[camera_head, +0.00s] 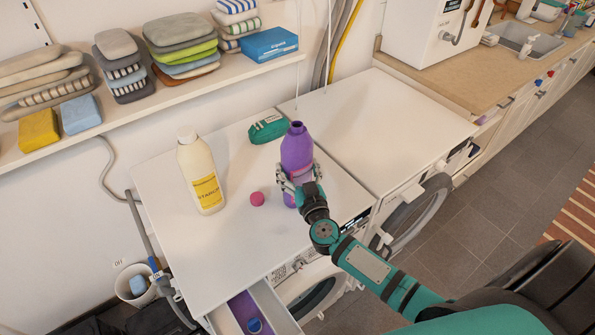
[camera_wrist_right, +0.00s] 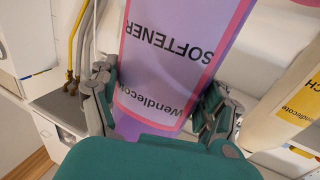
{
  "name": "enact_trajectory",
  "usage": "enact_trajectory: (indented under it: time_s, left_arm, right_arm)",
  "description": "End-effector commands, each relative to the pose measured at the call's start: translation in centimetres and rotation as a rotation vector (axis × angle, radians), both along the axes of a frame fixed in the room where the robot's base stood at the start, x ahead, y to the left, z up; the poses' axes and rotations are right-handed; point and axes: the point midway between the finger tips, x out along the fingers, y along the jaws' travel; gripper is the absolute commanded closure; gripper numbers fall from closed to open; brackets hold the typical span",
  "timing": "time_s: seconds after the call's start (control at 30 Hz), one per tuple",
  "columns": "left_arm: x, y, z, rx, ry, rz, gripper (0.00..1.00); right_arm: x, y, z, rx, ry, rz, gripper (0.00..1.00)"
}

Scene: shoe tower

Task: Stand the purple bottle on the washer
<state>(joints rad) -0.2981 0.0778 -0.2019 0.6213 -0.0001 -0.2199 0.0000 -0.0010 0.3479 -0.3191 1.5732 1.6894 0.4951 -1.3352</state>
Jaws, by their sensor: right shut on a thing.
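The purple bottle (camera_head: 297,150) is upright in my right gripper (camera_head: 299,182), over the front right part of the white washer top (camera_head: 235,258). The gripper is shut around its lower part. The fingers hide most of the base, so I cannot tell whether it touches the top. In the right wrist view, the bottle (camera_wrist_right: 180,50) shows an upside-down "SOFTENER" label between the fingers (camera_wrist_right: 165,108). My left gripper is not in view.
A white bottle with a yellow label (camera_head: 197,170) stands on the washer's left. A green packet (camera_head: 267,129) lies behind the purple bottle. A second white machine top (camera_head: 385,125) at right is clear. An open detergent drawer (camera_head: 275,312) juts out in front. A shelf (camera_head: 150,112) holds folded towels.

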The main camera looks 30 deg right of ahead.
Motion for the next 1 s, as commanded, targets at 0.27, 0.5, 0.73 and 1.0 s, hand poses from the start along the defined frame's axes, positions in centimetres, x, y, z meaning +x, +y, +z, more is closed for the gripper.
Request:
enact_trajectory:
  time_s: [0.27,0.5,0.73,1.0]
  left_arm:
    - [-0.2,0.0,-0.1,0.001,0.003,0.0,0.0]
    - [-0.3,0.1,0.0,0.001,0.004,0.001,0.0]
    - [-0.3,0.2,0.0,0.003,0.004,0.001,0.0]
    - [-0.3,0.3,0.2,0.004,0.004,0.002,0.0]
  right_arm:
    - [0.1,0.0,0.1,-0.001,-0.006,-0.001,0.79]
    - [0.0,0.0,-0.2,0.0,0.0,0.0,0.0]
    - [0.0,0.0,0.0,0.0,0.0,0.0,0.0]
    - [-3.6,0.7,0.0,0.002,0.003,0.0,0.0]
